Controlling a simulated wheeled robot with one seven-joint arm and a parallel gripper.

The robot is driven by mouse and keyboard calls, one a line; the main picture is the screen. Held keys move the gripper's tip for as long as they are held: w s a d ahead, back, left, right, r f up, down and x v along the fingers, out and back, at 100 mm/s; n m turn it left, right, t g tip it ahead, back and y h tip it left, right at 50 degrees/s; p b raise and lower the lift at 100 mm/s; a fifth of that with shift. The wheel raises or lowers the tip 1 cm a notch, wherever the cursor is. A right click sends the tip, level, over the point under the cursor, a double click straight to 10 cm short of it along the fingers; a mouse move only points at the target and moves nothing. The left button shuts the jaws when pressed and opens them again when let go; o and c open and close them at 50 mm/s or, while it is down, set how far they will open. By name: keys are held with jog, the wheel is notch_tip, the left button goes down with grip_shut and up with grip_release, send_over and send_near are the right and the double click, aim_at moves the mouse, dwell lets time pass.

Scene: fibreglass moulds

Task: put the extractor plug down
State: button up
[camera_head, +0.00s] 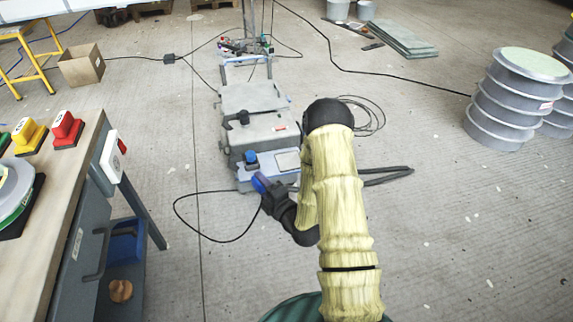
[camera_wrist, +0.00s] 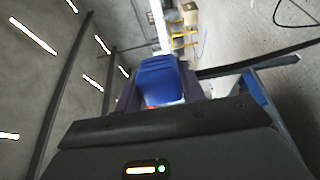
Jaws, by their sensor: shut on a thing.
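My gripper (camera_head: 262,184) is shut on the extractor plug (camera_head: 260,181), a small blue piece. It is held in the air in front of the grey extractor unit (camera_head: 268,135). In the wrist view the blue ribbed plug (camera_wrist: 160,80) sits between the two dark fingers, with a bit of red below it. A black cable (camera_head: 176,205) loops over the floor from the unit's front to near my gripper. My gripper and arm hide part of the unit's right side.
Stacked grey moulds (camera_head: 510,100) stand right. Black cables cross the floor. Open floor lies at right front.

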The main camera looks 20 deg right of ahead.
jog(key=r+m+h+p, duration=0.1)
jog(key=r+p, duration=0.2)
jog(key=p, duration=0.2)
jog(key=s+r+m+h+p, duration=0.1)
jog(key=r+p, duration=0.1)
jog(key=p, duration=0.3)
jog(key=r+h+p, duration=0.2)
jog(key=r+p, duration=0.1)
jog(key=p, duration=0.3)
jog(key=shift+s+r+m+t, duration=0.3)
jog(key=shift+r+m+t, duration=0.05)
jog(key=shift+m+t, duration=0.05)
jog(key=shift+s+r+m+h+p, duration=0.3)
jog(key=shift+h+p, duration=0.3)
jog(key=shift+p, duration=0.35)
jog(key=shift+f, duration=0.1)
